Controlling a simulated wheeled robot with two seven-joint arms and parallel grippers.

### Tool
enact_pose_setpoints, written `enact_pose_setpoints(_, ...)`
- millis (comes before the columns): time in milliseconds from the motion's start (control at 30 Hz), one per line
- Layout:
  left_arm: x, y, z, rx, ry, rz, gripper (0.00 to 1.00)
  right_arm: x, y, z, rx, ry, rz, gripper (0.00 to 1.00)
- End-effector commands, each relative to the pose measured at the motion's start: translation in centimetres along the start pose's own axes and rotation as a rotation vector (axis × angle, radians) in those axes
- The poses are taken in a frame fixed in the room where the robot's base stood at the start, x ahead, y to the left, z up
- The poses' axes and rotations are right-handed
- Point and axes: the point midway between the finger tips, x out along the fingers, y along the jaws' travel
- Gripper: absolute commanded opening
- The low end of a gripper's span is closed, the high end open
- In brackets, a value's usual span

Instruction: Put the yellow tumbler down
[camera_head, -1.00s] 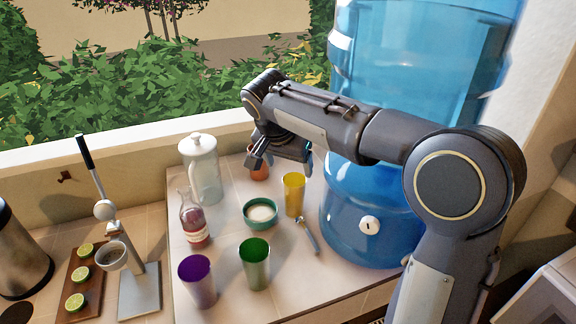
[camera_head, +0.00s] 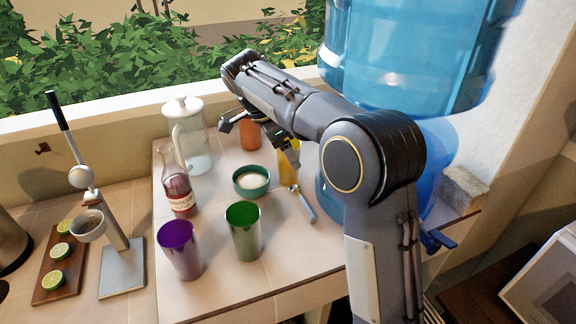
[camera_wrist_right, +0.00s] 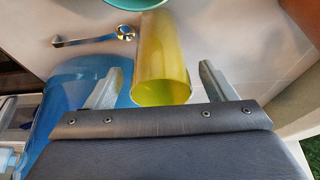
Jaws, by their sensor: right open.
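The yellow tumbler (camera_head: 288,165) stands upright on the counter in the head view, partly hidden behind my right gripper and arm. In the right wrist view the yellow tumbler (camera_wrist_right: 162,55) shows with its rim towards the camera. My right gripper (camera_wrist_right: 157,78) is open, with one finger on each side of the tumbler in that view and gaps between it and both fingers. In the head view the gripper is above the counter, partly in front of the tumbler and an orange tumbler (camera_head: 250,137). My left gripper is not in view.
A green bowl (camera_head: 251,190) and a metal utensil (camera_head: 303,204) lie close by. A blue water dispenser (camera_head: 400,60) stands right. Purple (camera_head: 180,255) and green (camera_head: 243,235) tumblers stand in front; a red bottle (camera_head: 178,190) and lidded jug (camera_head: 190,140) are left.

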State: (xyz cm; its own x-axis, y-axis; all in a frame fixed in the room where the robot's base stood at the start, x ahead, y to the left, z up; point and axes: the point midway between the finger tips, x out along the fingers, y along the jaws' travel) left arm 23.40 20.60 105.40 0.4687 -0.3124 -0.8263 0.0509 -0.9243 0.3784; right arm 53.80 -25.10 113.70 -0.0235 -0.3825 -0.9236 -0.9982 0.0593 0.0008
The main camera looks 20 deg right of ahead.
Motion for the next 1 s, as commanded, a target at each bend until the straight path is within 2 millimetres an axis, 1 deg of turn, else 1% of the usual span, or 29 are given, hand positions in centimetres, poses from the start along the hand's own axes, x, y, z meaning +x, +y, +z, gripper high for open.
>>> enact_pose_setpoints(33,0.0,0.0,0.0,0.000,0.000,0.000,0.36,0.7,0.0,0.0,-0.001,0.000,0.002,0.77)
enact_pose_setpoints(167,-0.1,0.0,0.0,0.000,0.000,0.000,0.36,1.9,0.0,0.0,-0.001,-0.001,0.001,0.77)
enact_pose_setpoints(400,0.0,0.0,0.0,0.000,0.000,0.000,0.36,2.0,0.0,0.1,-0.001,-0.001,-0.002,0.77)
enact_pose_setpoints(800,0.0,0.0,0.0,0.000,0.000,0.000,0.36,2.0,0.0,0.0,-0.002,-0.001,-0.002,0.25)
enact_pose_setpoints(833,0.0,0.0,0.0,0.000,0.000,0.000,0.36,1.9,0.0,0.0,-0.002,-0.001,-0.002,0.25)
enact_pose_setpoints(867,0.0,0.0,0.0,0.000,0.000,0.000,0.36,1.9,0.0,0.0,-0.002,-0.001,-0.002,0.21)
enact_pose_setpoints(1000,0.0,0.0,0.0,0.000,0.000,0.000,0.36,1.9,0.0,0.0,-0.002,-0.001,-0.002,0.21)
